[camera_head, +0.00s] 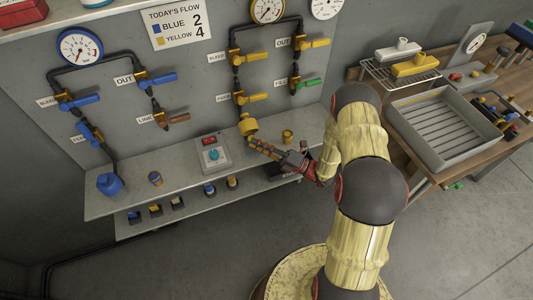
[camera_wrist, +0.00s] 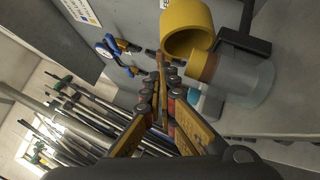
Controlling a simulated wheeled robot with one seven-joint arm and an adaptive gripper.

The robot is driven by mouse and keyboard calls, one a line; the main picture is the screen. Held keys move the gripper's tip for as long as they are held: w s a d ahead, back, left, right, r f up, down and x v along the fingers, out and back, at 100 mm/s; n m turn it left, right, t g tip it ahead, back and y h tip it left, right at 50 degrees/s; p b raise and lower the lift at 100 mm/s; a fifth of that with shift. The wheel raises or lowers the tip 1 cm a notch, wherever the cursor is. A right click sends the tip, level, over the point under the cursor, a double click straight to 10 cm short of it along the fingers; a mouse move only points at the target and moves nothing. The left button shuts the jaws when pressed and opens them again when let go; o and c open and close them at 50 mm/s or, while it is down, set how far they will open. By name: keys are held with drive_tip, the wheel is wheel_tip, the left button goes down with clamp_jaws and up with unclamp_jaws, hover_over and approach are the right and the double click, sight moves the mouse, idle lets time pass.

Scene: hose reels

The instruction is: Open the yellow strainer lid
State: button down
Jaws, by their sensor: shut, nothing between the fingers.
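The yellow strainer lid (camera_head: 248,124) is at the lower end of the yellow pipe line, above the shelf. In the wrist view the lid (camera_wrist: 187,24) is a yellow cup shape, tilted, with part of its hollow inside showing. Beside it is a clear strainer bowl (camera_wrist: 245,82) with an orange-brown band at its mouth. My gripper (camera_head: 252,144) is shut and empty, with its tips just below the lid in the head view. In the wrist view the gripper tips (camera_wrist: 161,62) are close beside the lid. I cannot tell whether they touch it.
A small brass fitting (camera_head: 287,136) is to the right. Yellow valve handles (camera_head: 257,97) stick out above. The blue strainer (camera_head: 109,183) is at the far left.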

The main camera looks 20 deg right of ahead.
sight(247, 123)
drive_tip(key=shift+w+r, duration=0.35)
drive_tip(key=shift+w, duration=0.55)
drive_tip(key=p, duration=0.1)
drive_tip(key=r+m+h+p, duration=0.1)
drive_tip(key=p, duration=0.1)
drive_tip(key=shift+w, duration=0.25)
drive_tip(key=m+p, duration=0.1)
drive_tip(key=p, duration=0.1)
drive_tip(key=m+g+h+p, duration=0.1)
drive_tip(key=p, duration=0.1)
drive_tip(key=shift+w+r, duration=0.3)
drive_tip(key=shift+r, duration=0.05)
drive_tip(key=shift+w+r+m+g+h+p, duration=0.15)
drive_tip(key=shift+w+m+g+h+p, duration=0.2)
drive_tip(key=shift+p, duration=0.7)
drive_tip(key=shift+w+p, duration=0.35)
drive_tip(key=shift+w, duration=0.05)
